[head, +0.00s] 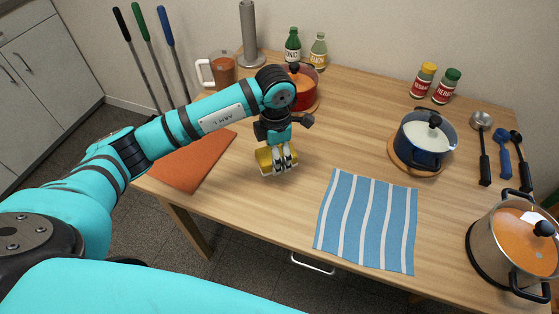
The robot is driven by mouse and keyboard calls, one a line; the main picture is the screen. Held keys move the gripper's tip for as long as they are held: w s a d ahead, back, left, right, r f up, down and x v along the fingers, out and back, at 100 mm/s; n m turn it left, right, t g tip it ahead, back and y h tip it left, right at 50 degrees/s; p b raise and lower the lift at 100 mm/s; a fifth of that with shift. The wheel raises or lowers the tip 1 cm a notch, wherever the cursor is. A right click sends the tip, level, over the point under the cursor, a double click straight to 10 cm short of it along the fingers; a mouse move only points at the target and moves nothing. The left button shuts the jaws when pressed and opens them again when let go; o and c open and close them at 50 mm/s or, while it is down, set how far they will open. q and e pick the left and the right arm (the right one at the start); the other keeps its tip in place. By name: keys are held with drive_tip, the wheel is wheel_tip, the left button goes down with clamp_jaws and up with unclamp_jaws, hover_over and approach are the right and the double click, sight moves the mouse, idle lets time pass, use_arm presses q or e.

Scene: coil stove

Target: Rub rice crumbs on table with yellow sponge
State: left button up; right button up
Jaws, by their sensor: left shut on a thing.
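My left gripper (281,165) points down over the left middle of the wooden table (335,133). It is shut on the yellow sponge (263,159), which sits at the table surface or just above it; I cannot tell which. Small pale specks beside and under the sponge may be rice crumbs, but they are too small to be sure, and the gripper and sponge hide part of that spot. My right gripper is not in view.
A red pot (308,88) stands behind, a blue pot (424,140) on a board and a steel pot (512,250) at right. Bare wood lies between sponge and blue pot.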

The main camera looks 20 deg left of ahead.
use_arm(q)
drive_tip(key=shift+r+p, duration=0.45)
drive_tip(key=shift+r, duration=0.8)
